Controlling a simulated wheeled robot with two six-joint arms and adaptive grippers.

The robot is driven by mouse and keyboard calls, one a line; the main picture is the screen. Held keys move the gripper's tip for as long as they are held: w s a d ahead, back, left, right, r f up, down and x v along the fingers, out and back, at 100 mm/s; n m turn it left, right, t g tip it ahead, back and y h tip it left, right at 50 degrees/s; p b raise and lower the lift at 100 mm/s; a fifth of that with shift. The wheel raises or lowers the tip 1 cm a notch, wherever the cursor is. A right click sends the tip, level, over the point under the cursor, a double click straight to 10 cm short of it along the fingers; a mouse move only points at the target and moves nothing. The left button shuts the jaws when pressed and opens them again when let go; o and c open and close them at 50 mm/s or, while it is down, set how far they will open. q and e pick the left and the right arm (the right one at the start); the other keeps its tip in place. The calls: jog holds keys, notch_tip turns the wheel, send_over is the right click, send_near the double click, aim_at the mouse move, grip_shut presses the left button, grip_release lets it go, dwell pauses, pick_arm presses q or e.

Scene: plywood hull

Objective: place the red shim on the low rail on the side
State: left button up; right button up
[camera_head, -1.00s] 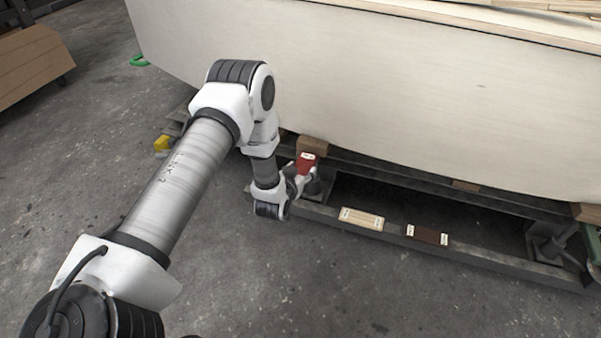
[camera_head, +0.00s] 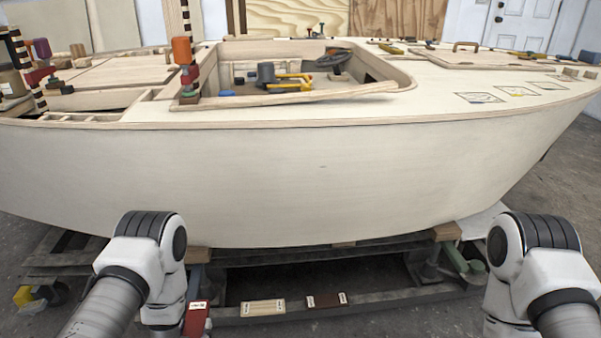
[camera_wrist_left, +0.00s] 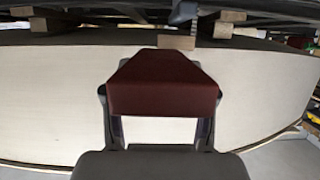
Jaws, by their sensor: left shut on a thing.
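The red shim (camera_head: 196,319) is in the head view at the lower left, beside my left arm and near the left end of the low rail. It fills the middle of the left wrist view (camera_wrist_left: 162,72), between the fingers of my left gripper (camera_wrist_left: 160,93), which is shut on it. The arm mostly hides that gripper in the head view. The low grey rail (camera_head: 382,299) runs under the hull near the floor. I cannot tell whether the shim touches it. My right arm shows at the right, but its gripper is out of view.
A pale wood block (camera_head: 263,308) and a dark brown block (camera_head: 327,300) lie on the low rail, right of the red shim. The plywood hull (camera_head: 300,185) overhangs the rail. The rail is bare right of the brown block.

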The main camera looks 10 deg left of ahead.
pick_arm(q)
jog(key=w+d+r+m+h, duration=0.2)
jog(key=w+d+r, duration=0.35)
jog(key=r, duration=0.25)
jog(key=w+d+r+m+h, duration=0.1)
jog(key=w+d+r+h, duration=0.1)
jog(key=w+d+r, duration=0.45)
jog(key=s+r+p, duration=0.3)
jog(key=r+p, duration=0.7)
jog(key=p, duration=0.1)
jog(key=s+r+p, duration=0.4)
jog(key=r+p, duration=0.6)
jog(key=p, duration=0.2)
jog(key=s+r+p, duration=0.3)
jog(key=r+p, duration=0.6)
jog(key=p, duration=0.2)
jog(key=shift+s+a+r+y, duration=0.2)
jog(key=shift+s+r+y, duration=0.1)
jog(key=shift+s+r, duration=0.1)
jog(key=shift+w+d, duration=0.1)
